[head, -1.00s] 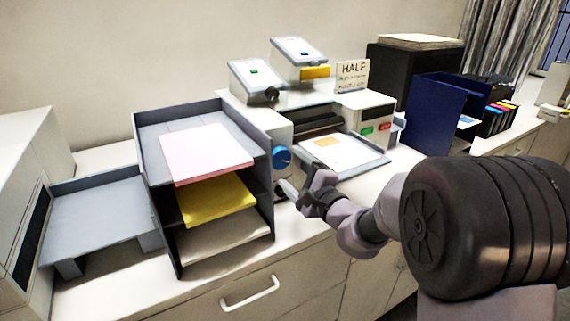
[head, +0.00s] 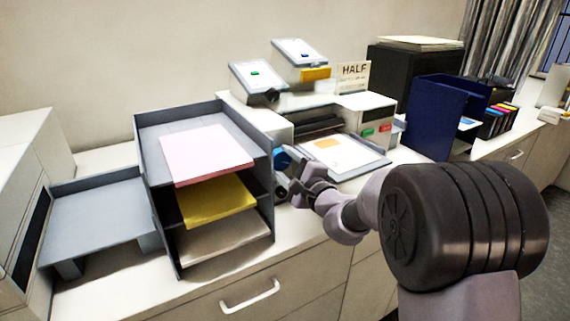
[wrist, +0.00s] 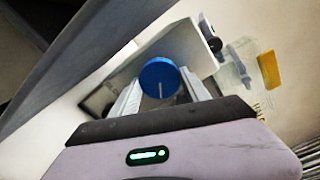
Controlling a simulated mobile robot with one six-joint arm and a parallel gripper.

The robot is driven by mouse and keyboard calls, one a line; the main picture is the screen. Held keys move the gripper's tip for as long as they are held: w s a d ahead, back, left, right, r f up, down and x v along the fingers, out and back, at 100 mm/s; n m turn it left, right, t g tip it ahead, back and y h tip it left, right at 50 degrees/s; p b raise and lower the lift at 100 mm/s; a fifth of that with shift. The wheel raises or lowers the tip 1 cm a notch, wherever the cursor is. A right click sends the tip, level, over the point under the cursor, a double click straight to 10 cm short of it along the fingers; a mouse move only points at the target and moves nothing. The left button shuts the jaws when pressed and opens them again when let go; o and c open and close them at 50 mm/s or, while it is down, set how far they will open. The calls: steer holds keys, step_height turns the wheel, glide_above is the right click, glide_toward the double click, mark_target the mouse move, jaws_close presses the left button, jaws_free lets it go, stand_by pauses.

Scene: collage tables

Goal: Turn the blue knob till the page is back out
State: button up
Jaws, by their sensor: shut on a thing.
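The blue knob (head: 281,160) is on the left front of the printer (head: 265,122), just right of the letter trays, and is partly hidden by my gripper in the head view. In the wrist view the blue knob (wrist: 160,77) sits between my two fingers, its pale mark pointing down toward my palm. My gripper (head: 290,178) is shut on the knob, one finger on each side (wrist: 158,88). A white page (head: 322,152) with an orange square lies on the printer's grey front tray (head: 366,168).
Grey stacked trays (head: 268,240) with pink, yellow and pale paper stand close left of my gripper. Green and red buttons (head: 376,131) are on the printer's right. A dark blue holder (head: 432,115) stands further right. A drawer handle (head: 250,296) juts out below.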

steer(key=m+p, duration=0.1)
steer(key=m, duration=0.2)
steer(key=o, duration=1.4)
steer(key=p+v, duration=0.1)
steer(key=v, duration=1.6)
steer(key=shift+s, duration=0.2)
steer(key=shift+d, duration=0.15)
